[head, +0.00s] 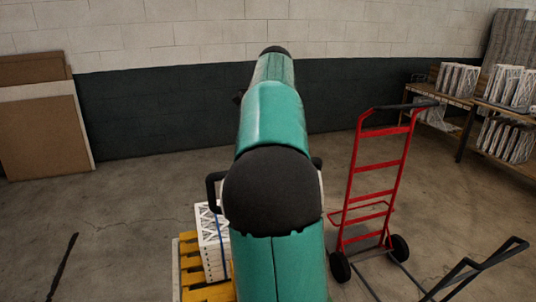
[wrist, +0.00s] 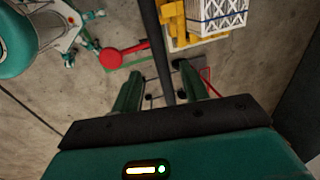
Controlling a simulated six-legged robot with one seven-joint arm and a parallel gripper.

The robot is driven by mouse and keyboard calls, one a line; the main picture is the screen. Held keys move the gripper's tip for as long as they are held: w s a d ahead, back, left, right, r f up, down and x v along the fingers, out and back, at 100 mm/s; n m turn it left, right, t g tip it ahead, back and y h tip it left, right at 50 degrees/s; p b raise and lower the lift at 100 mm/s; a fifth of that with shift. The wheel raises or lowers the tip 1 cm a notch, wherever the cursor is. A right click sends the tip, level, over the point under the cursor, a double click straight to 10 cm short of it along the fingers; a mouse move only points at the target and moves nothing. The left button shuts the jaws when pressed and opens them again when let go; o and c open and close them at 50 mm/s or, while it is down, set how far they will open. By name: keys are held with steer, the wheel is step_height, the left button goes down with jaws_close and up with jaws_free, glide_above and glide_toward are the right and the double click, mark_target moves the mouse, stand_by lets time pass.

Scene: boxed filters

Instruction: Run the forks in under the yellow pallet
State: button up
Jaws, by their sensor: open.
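The yellow pallet (head: 190,262) stands at the lower left of the head view, partly hidden by my arm. It also shows at the top of the wrist view (wrist: 173,18), bearing a white lattice-sided box stack (wrist: 222,14) with a dark strap. My gripper (wrist: 158,69) is open, its two green fingers apart. A long black bar (wrist: 157,40) runs between the fingers in the picture; I cannot tell whether it touches them. A red round-ended part (wrist: 113,58) is left of the bar. I cannot make out the forks clearly. My arm hides the gripper in the head view.
A red hand truck (head: 375,165) stands right of my arm. A black tubular handle (head: 485,262) is at the lower right. Shelves with filters (head: 466,98) are at the right wall, and brown panels (head: 45,135) lean at the left. The left floor is mostly clear.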

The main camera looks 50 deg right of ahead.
steer(key=v, duration=0.5)
stand_by(0.4)
